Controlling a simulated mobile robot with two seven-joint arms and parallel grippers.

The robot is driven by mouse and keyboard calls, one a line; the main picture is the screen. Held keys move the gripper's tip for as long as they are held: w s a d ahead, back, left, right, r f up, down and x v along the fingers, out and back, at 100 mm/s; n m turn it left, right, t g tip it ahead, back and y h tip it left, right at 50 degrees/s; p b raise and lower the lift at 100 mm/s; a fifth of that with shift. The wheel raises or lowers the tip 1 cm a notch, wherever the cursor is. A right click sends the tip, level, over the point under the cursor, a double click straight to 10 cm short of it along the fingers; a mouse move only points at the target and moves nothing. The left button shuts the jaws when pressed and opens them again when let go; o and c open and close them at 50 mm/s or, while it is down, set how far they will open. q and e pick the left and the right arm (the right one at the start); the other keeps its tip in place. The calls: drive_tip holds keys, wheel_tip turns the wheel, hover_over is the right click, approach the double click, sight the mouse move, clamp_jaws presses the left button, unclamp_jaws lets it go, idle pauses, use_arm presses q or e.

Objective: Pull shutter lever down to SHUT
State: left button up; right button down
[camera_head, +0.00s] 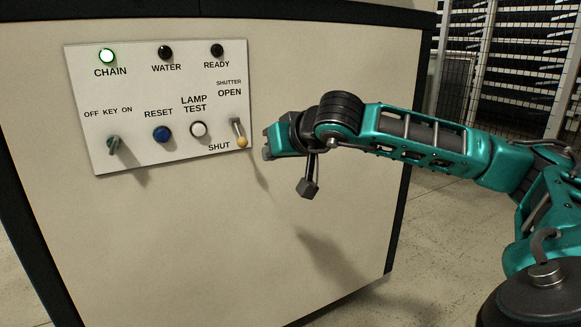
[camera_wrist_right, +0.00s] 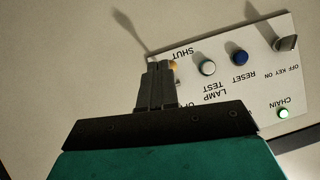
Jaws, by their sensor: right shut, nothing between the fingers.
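The shutter lever (camera_head: 238,129) is at the right edge of the white control panel, between the OPEN and SHUT labels. It has a grey stem and a tan knob (camera_head: 242,142), and it points down, with the knob beside SHUT. My right gripper (camera_head: 267,146) is shut and empty, just right of the knob in the head view. In the right wrist view the shut fingers (camera_wrist_right: 158,68) partly cover the lever, and a bit of the orange-tan knob (camera_wrist_right: 173,65) shows beside the tips. I cannot tell whether they touch it. My left gripper is out of view.
The panel (camera_head: 130,70) sits on a beige cabinet (camera_head: 200,240). It holds a lit green CHAIN lamp (camera_head: 107,56), dark WATER (camera_head: 166,52) and READY (camera_head: 217,50) lamps, a key switch (camera_head: 114,144), a blue RESET button (camera_head: 162,133) and a white LAMP TEST button (camera_head: 198,129).

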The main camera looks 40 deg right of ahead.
use_arm(q)
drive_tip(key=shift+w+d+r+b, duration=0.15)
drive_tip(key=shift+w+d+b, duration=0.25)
drive_tip(key=shift+b, duration=0.2)
use_arm(e)
drive_tip(key=shift+s+a+f, duration=0.15)
drive_tip(key=shift+s, duration=0.75)
drive_tip(key=shift+s+a+f, duration=0.15)
drive_tip(key=shift+s, duration=0.75)
drive_tip(key=shift+s+a+f, duration=0.15)
drive_tip(key=shift+s, duration=0.75)
